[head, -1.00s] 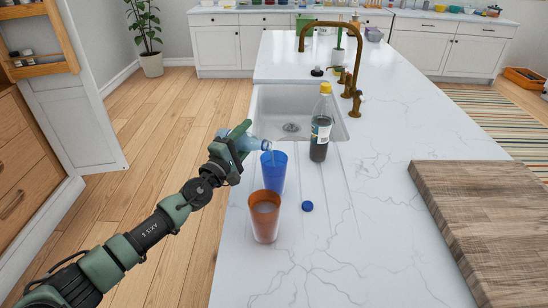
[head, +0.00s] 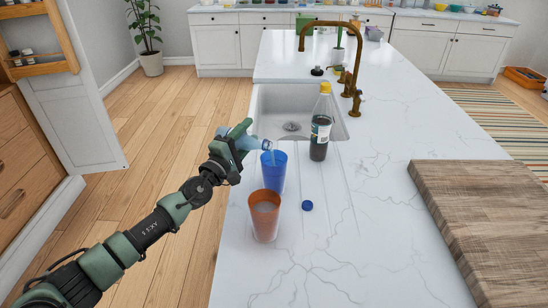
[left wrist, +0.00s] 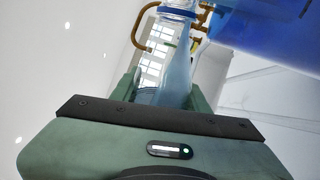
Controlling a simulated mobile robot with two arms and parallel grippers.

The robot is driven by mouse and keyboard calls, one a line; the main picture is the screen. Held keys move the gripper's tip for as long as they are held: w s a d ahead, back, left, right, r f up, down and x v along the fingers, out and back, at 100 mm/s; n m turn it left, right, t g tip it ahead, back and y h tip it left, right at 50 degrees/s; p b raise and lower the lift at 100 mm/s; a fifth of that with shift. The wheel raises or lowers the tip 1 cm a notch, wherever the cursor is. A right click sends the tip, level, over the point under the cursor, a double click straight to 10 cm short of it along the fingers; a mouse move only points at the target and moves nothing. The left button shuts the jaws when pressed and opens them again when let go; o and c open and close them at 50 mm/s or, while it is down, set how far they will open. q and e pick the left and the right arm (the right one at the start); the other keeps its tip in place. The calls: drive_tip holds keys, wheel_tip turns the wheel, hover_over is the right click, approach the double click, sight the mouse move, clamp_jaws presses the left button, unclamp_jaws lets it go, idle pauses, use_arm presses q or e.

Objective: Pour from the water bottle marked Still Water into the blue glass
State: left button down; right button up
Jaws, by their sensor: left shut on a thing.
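My left gripper (head: 236,139) is shut on the clear bluish water bottle (head: 254,143), which is tilted with its mouth to the right, at the rim of the blue glass (head: 273,176). A thin pale stream seems to show inside the glass rim below the mouth. The blue glass stands upright on the counter. In the left wrist view the bottle (left wrist: 177,70) lies between the green fingers, with the blue glass (left wrist: 280,35) at upper right. The bottle's label cannot be read. My right gripper is not in view.
An orange cup (head: 265,217) with pale contents stands in front of the blue glass. A dark soda bottle (head: 320,128) with a yellow cap stands behind to the right. A blue cap (head: 307,205) lies on the counter.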

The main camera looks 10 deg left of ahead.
use_arm(q)
drive_tip(key=shift+r+m, duration=0.3)
idle(1.2)
